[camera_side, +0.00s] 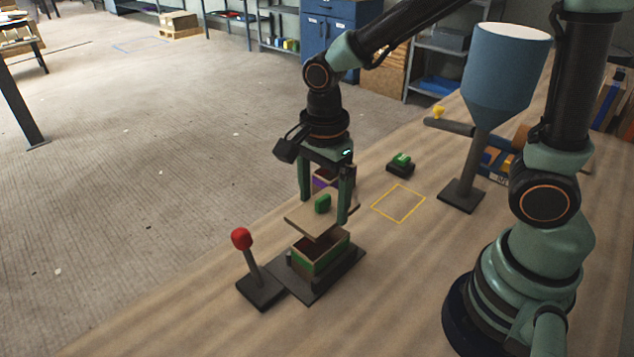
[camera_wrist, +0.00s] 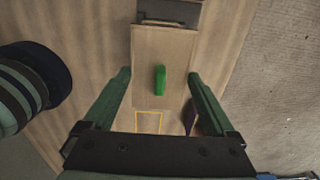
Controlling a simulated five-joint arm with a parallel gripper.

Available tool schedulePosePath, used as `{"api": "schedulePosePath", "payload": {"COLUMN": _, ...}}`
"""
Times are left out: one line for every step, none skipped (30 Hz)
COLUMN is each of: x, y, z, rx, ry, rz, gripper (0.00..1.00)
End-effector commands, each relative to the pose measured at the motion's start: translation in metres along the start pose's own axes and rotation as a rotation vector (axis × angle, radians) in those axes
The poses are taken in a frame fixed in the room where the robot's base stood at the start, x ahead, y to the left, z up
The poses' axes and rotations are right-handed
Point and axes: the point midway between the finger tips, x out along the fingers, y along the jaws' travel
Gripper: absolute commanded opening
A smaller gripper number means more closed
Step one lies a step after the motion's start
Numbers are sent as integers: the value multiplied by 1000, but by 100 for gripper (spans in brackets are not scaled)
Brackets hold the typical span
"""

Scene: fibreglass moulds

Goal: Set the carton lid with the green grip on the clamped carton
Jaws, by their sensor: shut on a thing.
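The carton lid (camera_side: 301,218) is a flat tan plate with a green grip (camera_side: 323,203) standing on top. My gripper (camera_side: 326,208) is shut on the lid by its opposite edges and holds it roughly level. In the wrist view the lid (camera_wrist: 146,55) lies between my fingertips (camera_wrist: 160,75), with the green grip (camera_wrist: 160,80) near its middle. The clamped carton (camera_side: 324,258), open-topped with a green band, sits on a dark base (camera_side: 318,285) below the lid. A gap shows between lid and carton. In the wrist view the lid hides most of the carton.
A red-knobbed lever (camera_side: 242,240) stands left of the carton. A purple-banded carton (camera_side: 319,183) is partly hidden behind my fingers. A green-topped dark block (camera_side: 401,164), a yellow outlined square (camera_side: 399,203) and a blue hopper (camera_side: 503,75) are to the right. The table front is clear.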

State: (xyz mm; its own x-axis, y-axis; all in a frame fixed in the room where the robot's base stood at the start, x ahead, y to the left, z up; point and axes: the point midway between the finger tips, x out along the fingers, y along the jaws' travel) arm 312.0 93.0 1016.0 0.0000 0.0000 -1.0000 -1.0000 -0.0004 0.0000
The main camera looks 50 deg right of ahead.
Motion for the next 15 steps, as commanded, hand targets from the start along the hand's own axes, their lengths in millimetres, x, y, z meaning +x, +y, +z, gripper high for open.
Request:
{"api": "schedulePosePath", "payload": {"x": 2, "y": 2, "z": 4, "rx": -3, "ry": 0, "rz": 1, "gripper": 39}}
{"api": "schedulePosePath", "payload": {"x": 2, "y": 3, "z": 6, "rx": -2, "ry": 0, "rz": 1, "gripper": 39}}
{"api": "schedulePosePath", "payload": {"x": 3, "y": 3, "z": 7, "rx": -1, "ry": 0, "rz": 1, "gripper": 39}}
{"api": "schedulePosePath", "payload": {"x": 4, "y": 3, "z": 7, "rx": 0, "ry": 0, "rz": 1, "gripper": 39}}
{"api": "schedulePosePath", "payload": {"x": 6, "y": 3, "z": 8, "rx": 1, "ry": 0, "rz": 1, "gripper": 39}}
{"api": "schedulePosePath", "payload": {"x": 8, "y": 4, "z": 8, "rx": 1, "ry": 1, "rz": 2, "gripper": 39}}
{"api": "schedulePosePath", "payload": {"x": 9, "y": 4, "z": 8, "rx": 1, "ry": 1, "rz": 3, "gripper": 39}}
{"api": "schedulePosePath", "payload": {"x": 11, "y": 4, "z": 7, "rx": 1, "ry": 1, "rz": 4, "gripper": 39}}
{"api": "schedulePosePath", "payload": {"x": 14, "y": 4, "z": 7, "rx": 1, "ry": 1, "rz": 3, "gripper": 39}}
{"api": "schedulePosePath", "payload": {"x": 16, "y": 4, "z": 7, "rx": 1, "ry": 1, "rz": 3, "gripper": 39}}
{"api": "schedulePosePath", "payload": {"x": 19, "y": 4, "z": 7, "rx": 1, "ry": 1, "rz": 4, "gripper": 39}}
{"api": "schedulePosePath", "payload": {"x": 23, "y": 4, "z": 7, "rx": 1, "ry": 1, "rz": 4, "gripper": 39}}
{"api": "schedulePosePath", "payload": {"x": 26, "y": 4, "z": 7, "rx": 1, "ry": 1, "rz": 3, "gripper": 39}}
{"api": "schedulePosePath", "payload": {"x": 28, "y": 4, "z": 7, "rx": 1, "ry": 1, "rz": 4, "gripper": 39}}
{"api": "schedulePosePath", "payload": {"x": 32, "y": 4, "z": 7, "rx": 1, "ry": 1, "rz": 3, "gripper": 39}}
